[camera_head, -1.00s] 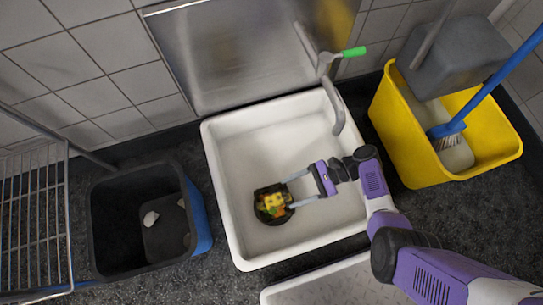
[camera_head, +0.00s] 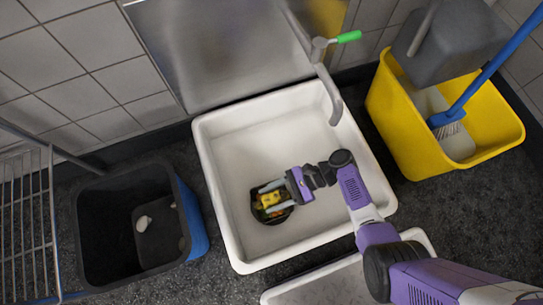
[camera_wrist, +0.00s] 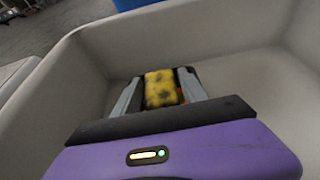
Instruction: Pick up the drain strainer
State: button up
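The drain strainer (camera_head: 258,216) is a dark round basket on the floor of the white sink, filled with yellow, orange and green scraps. A yellow, black-spotted piece (camera_head: 269,199) stands up in it; it also shows in the wrist view (camera_wrist: 161,88). My gripper (camera_head: 273,196) is low in the sink, its two grey fingers over the strainer, one on each side of the yellow piece. In the wrist view my gripper (camera_wrist: 160,88) looks open, with narrow dark gaps beside the piece. The fingers hide part of the strainer's rim.
The sink (camera_head: 225,165) has raised walls around my gripper. A tap with a green handle (camera_head: 349,37) hangs over its back right. A yellow bucket (camera_head: 400,130) with a blue brush (camera_head: 465,103) stands right. A black-and-blue bin (camera_head: 193,225) and wire rack (camera_head: 27,220) stand left.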

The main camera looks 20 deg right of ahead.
grip_shut()
